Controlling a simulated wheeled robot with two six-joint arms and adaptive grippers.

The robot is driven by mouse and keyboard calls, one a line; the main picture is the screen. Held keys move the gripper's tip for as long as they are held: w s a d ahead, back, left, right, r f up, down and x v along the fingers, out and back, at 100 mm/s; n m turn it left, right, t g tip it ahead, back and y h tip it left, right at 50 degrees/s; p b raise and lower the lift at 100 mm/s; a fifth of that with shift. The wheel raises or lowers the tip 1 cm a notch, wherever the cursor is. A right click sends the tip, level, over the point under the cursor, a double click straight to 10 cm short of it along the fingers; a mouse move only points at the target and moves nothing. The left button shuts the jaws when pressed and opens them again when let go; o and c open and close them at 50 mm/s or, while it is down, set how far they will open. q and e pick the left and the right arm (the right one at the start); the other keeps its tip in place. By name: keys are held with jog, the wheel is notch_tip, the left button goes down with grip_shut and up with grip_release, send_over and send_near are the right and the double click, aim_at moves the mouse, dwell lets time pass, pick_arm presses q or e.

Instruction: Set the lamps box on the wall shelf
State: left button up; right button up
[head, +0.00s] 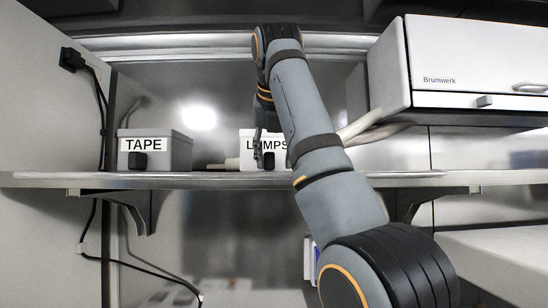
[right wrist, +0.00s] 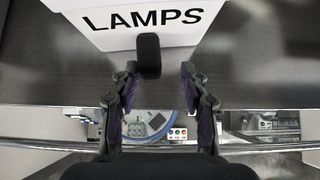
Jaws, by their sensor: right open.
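The lamps box (head: 247,160), white-labelled with a black front knob, sits upright on the wall shelf (head: 220,181), partly hidden behind my right arm. My right gripper (head: 264,160) is in front of it. In the right wrist view the box (right wrist: 120,42) fills the top, and its black knob (right wrist: 148,55) stands at the opening between the fingertips of my right gripper (right wrist: 158,70). The fingers are apart, with a visible gap on both sides of the knob. My left gripper is not in view.
A white Brumwerk cabinet (head: 475,60) hangs at upper right. A black cable (head: 101,95) runs down the left wall. A pale pipe-like shape (head: 370,127) shows right of my arm.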

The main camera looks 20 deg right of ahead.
jog(key=shift+w+a, duration=0.1)
jog(key=shift+a, duration=0.1)
jog(key=shift+a+r, duration=0.15)
jog(key=shift+a, duration=0.1)
pick_arm(q)
jog(key=p, duration=0.1)
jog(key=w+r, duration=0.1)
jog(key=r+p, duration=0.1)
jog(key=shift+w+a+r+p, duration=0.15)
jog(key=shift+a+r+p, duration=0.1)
jog(key=shift+p, duration=0.05)
pick_arm(e)
jog(key=v, duration=1.1)
jog(key=shift+s+a, duration=0.15)
jog(key=shift+s, duration=0.15)
jog(key=shift+w+r, duration=0.1)
jog(key=shift+r, duration=0.05)
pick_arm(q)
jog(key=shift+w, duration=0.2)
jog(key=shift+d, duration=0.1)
